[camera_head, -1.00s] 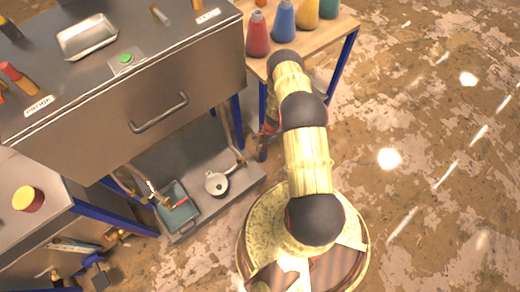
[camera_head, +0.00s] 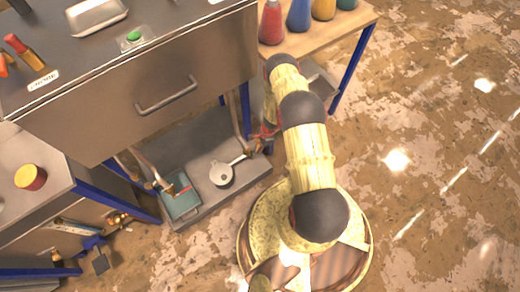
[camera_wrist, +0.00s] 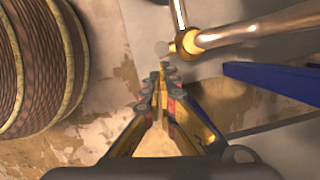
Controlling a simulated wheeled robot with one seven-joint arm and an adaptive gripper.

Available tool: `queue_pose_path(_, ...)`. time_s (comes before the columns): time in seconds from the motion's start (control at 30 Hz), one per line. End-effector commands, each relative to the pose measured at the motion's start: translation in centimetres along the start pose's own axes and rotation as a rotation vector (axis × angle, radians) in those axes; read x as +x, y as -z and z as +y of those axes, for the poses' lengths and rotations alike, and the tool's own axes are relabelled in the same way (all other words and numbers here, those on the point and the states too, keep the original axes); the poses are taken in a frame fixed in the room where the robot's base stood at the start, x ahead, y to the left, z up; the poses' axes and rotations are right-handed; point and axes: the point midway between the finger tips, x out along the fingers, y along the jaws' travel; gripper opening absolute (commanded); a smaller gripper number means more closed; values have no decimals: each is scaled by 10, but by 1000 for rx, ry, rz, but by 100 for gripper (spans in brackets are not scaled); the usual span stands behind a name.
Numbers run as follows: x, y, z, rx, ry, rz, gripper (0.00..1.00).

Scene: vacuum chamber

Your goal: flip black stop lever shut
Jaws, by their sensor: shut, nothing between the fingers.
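My gripper (camera_wrist: 162,75) is shut and empty in the wrist view, its fingertips together below a brass pipe fitting (camera_wrist: 185,43) and a pale round end. Whether they touch it I cannot tell. In the head view my gripper is mostly hidden behind my arm, by the table legs right of the metal bench. No black stop lever can be made out clearly. A dark flat piece (camera_head: 100,263) by a blue bracket shows at the lower left of the head view; I cannot tell if it is the lever.
A metal bench with a drawer handle (camera_head: 167,95) and a green button (camera_head: 134,36) fills the upper left. Below it are a teal tray (camera_head: 182,206) and a white pan (camera_head: 222,175). A blue bar (camera_wrist: 270,78) lies right of my fingers. Floor at right is clear.

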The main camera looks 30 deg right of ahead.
Motion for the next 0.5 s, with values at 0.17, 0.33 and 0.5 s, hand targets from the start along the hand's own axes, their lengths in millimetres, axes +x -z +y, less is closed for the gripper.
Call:
queue_pose_path(0.17, 0, -1, 0, -1, 1, 5, 0)
queue_pose_path(0.33, -2, -5, 0, -4, 8, 41, 0)
queue_pose_path(0.5, -1, -7, 1, -4, 12, 65, 0)
